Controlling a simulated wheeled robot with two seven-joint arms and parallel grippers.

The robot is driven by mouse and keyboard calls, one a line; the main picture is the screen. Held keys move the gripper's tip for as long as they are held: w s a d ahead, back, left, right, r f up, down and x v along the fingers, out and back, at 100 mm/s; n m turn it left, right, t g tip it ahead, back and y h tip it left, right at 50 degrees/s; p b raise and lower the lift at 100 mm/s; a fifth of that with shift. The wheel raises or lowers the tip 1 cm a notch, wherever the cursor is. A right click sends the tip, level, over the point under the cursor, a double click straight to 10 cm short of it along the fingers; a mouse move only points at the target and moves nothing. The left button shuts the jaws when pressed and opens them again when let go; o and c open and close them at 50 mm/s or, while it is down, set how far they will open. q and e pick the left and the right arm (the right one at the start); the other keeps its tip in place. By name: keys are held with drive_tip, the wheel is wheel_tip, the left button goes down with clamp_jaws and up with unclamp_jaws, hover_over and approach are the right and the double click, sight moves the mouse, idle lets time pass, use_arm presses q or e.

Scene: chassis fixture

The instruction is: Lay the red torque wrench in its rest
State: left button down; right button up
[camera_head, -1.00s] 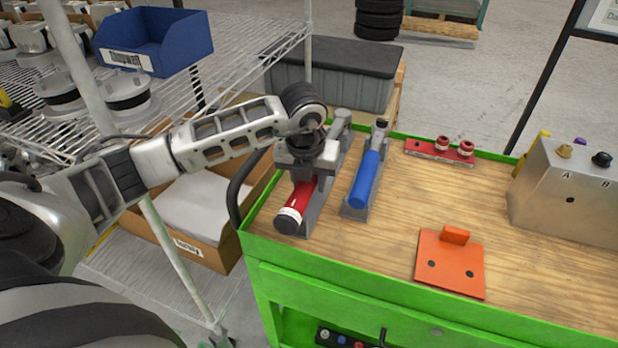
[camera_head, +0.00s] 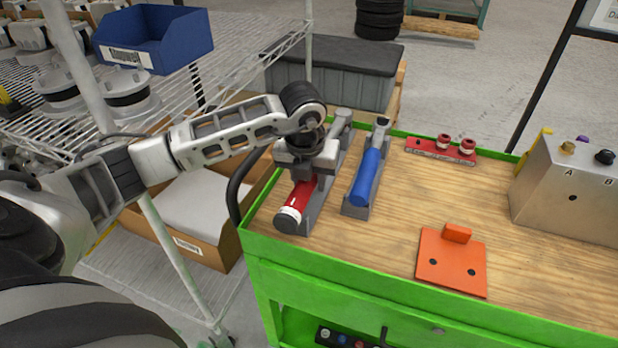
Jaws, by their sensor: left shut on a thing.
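The red torque wrench (camera_head: 299,197) lies at the left end of the green cart's wooden top, its dark end cap toward me. It lies in or just over a grey rest (camera_head: 316,206); I cannot tell whether it is fully seated. My left gripper (camera_head: 305,172) is over the wrench and shut on its red handle, hiding the middle of it. The grey head end (camera_head: 342,120) shows beyond the gripper. My right gripper is not in view.
A blue torque wrench (camera_head: 365,178) lies in a parallel grey rest close to the right. An orange plate (camera_head: 451,262), a red strip with knobs (camera_head: 440,150) and a metal box (camera_head: 570,195) are farther right. Bare wood lies between them. A wire rack (camera_head: 240,70) stands left.

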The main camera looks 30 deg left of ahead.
use_arm(q)
drive_tip(key=shift+w+f+b, duration=0.1)
drive_tip(key=shift+f+b, duration=0.2)
drive_tip(key=shift+b, duration=0.05)
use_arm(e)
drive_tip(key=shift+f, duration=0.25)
use_arm(q)
drive_tip(key=c, duration=0.9)
unclamp_jaws()
drive_tip(key=shift+o, duration=0.2)
drive_tip(key=shift+f, duration=0.15)
drive_tip(key=v, duration=0.1)
drive_tip(key=p, duration=0.1)
drive_tip(key=p+v, duration=0.1)
drive_tip(key=shift+w+r, duration=0.1)
drive_tip(key=shift+r, duration=0.3)
drive_tip(key=p+v, duration=0.1)
drive_tip(key=v, duration=0.1)
drive_tip(key=p+v, duration=0.1)
drive_tip(key=v, duration=0.1)
drive_tip(key=w+p+v, duration=0.1)
drive_tip(key=p+v, duration=0.1)
drive_tip(key=shift+a+r, duration=0.1)
drive_tip(key=shift+a, duration=0.2)
drive_tip(key=shift+r, duration=0.2)
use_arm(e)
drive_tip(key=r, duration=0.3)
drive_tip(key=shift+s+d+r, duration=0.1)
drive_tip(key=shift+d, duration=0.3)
